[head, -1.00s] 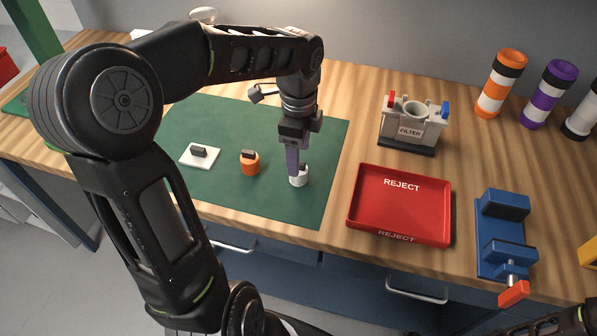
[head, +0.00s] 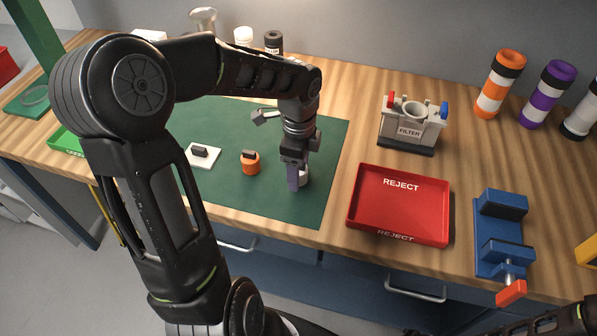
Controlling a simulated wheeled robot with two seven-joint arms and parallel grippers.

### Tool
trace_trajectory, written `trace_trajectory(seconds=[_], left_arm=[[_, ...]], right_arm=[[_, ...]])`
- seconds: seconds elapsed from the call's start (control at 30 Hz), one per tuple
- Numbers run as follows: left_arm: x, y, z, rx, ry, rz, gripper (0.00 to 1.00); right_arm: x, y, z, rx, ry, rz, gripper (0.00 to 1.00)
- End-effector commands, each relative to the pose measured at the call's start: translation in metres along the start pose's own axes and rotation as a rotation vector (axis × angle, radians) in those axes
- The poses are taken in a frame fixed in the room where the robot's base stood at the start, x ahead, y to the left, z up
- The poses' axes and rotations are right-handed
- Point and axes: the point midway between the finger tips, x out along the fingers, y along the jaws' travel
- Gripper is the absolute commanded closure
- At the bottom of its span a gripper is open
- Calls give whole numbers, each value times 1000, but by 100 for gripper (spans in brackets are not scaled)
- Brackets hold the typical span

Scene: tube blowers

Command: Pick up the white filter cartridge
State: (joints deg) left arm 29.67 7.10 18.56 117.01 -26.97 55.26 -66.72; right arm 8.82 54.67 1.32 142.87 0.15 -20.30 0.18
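The white filter cartridge (head: 304,178) stands on the green mat (head: 270,201), mostly hidden behind my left gripper. My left gripper (head: 296,183) points straight down at the cartridge, with a purple-grey finger low beside its left side. The second finger is not clear, so I cannot tell whether the fingers touch the cartridge or how wide they are. My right gripper is out of view; only a dark part of my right arm shows at the bottom right corner.
An orange piece (head: 250,163) and a white square piece (head: 203,155) lie left of the gripper on the mat. A red REJECT tray (head: 354,206), a grey FILTER unit (head: 409,130) and a blue vise (head: 500,240) stand to the right. Striped tubes (head: 500,84) stand at the back right.

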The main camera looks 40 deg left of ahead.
Motion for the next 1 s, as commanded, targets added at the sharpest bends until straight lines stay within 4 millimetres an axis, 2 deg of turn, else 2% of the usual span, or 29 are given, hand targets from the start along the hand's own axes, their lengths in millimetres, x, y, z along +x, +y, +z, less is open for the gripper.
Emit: trace_trajectory(seconds=[0.07,0.17,0.83,1.0], left_arm=[[0,0,0,0,0,0,37],[0,0,0,0,0,0,44],[0,0,0,0,0,0,99],[0,0,0,0,0,0,100]], right_arm=[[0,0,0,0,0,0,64],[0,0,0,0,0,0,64],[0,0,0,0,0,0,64],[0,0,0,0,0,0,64]])
